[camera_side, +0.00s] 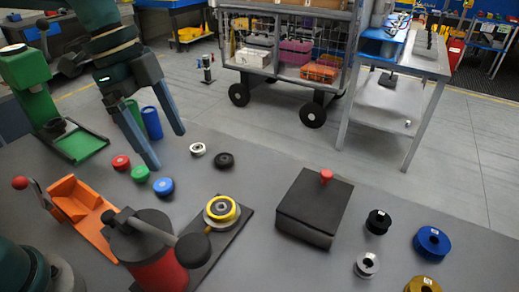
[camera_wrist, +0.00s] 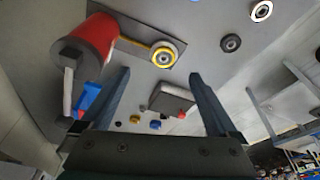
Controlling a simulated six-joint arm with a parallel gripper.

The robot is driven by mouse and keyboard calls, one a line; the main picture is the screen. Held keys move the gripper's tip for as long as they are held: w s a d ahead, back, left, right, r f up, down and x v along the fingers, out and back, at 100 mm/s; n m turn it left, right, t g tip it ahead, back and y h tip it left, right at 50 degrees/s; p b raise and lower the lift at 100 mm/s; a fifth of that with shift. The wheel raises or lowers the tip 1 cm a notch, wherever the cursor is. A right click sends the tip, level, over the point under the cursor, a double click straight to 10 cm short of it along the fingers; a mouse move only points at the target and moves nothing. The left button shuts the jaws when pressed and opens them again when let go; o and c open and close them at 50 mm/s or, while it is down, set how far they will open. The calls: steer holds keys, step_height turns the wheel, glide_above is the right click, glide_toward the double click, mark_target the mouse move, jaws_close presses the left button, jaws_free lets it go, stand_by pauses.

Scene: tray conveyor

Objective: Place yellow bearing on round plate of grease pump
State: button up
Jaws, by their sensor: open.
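The yellow bearing (camera_side: 222,207) is a yellow ring with a metal and dark centre. It lies on the round plate (camera_side: 207,222) of the grease pump, whose pale rim shows beneath it. The grease pump (camera_side: 166,272) has a red body, a dark lid and a long handle with a black knob. The yellow bearing (camera_wrist: 164,54) and the pump's red body (camera_wrist: 92,35) also show in the wrist view. My gripper (camera_side: 166,148) is open and empty, to the upper left of the yellow bearing and well apart from it. Its spread fingers (camera_wrist: 160,73) show in the wrist view.
Red (camera_side: 121,163), green (camera_side: 140,174), blue (camera_side: 163,187), white (camera_side: 198,149) and black (camera_side: 224,160) bearings lie near my gripper. An orange press (camera_side: 85,205) stands left, a black box (camera_side: 315,204) right. Several rings, including a blue one (camera_side: 431,243), lie far right.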

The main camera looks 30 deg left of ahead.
steer(key=s+a+f+n+t+y, duration=0.1)
steer(key=s+a+n+t+y, duration=0.1)
steer(key=s+n, duration=0.8)
steer(key=a+n+t, duration=0.1)
steer(key=n+t, duration=0.1)
steer(key=n, duration=0.2)
steer(key=shift+s+a+f+t+y, duration=0.2)
steer(key=shift+s+t+y, duration=0.1)
steer(key=shift+s+y, duration=0.1)
